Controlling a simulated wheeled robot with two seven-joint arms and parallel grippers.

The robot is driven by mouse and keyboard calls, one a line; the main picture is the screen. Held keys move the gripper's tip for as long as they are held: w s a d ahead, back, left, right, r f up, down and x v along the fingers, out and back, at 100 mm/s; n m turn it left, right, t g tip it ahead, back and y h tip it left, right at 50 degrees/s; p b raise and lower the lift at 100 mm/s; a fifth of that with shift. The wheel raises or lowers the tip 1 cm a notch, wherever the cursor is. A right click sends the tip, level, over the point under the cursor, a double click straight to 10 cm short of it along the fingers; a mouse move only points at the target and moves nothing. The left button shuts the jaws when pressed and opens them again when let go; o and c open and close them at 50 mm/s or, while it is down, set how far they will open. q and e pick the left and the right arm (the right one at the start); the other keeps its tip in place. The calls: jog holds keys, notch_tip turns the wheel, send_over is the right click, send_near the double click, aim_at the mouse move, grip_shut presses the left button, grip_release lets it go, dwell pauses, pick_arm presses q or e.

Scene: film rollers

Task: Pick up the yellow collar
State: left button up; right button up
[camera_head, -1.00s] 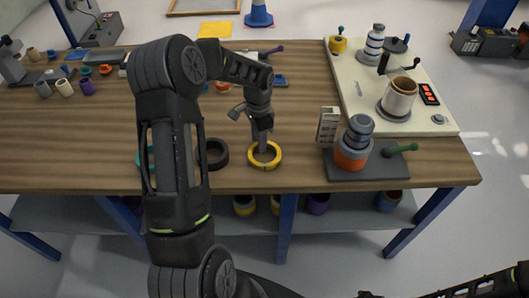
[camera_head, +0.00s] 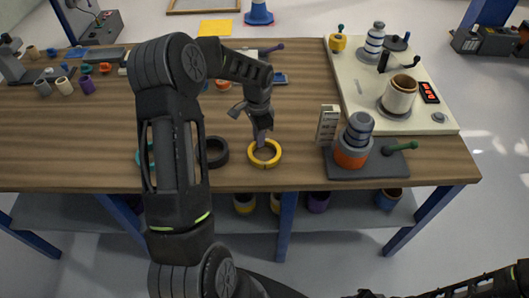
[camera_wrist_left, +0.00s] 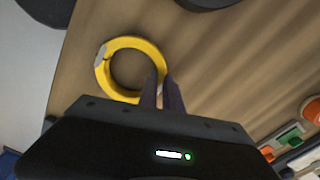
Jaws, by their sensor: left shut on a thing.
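The yellow collar (camera_head: 279,153) is a flat ring near the front edge of the wooden table. My left gripper (camera_head: 261,138) reaches down to the far side of the ring, with its fingers shut on the ring's band. In the left wrist view the collar (camera_wrist_left: 135,43) shows whole except where the fingers cover its band; the left fingertips (camera_wrist_left: 161,92) pinch that part of the rim. I cannot tell clearly whether the collar is clear of the tabletop. My right gripper is not clearly in view; only a dark arm part shows at the bottom right.
A black ring (camera_head: 217,153) lies just left of the collar. A cream board (camera_head: 358,95) with a machine fills the right rear. The table's front edge is close.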

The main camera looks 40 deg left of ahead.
pick_arm(q)
grip_shut()
jog(key=shift+r, duration=0.55)
notch_tip(320, 180, up, 9)
jog(key=b, duration=0.1)
jog(key=shift+b, duration=0.35)
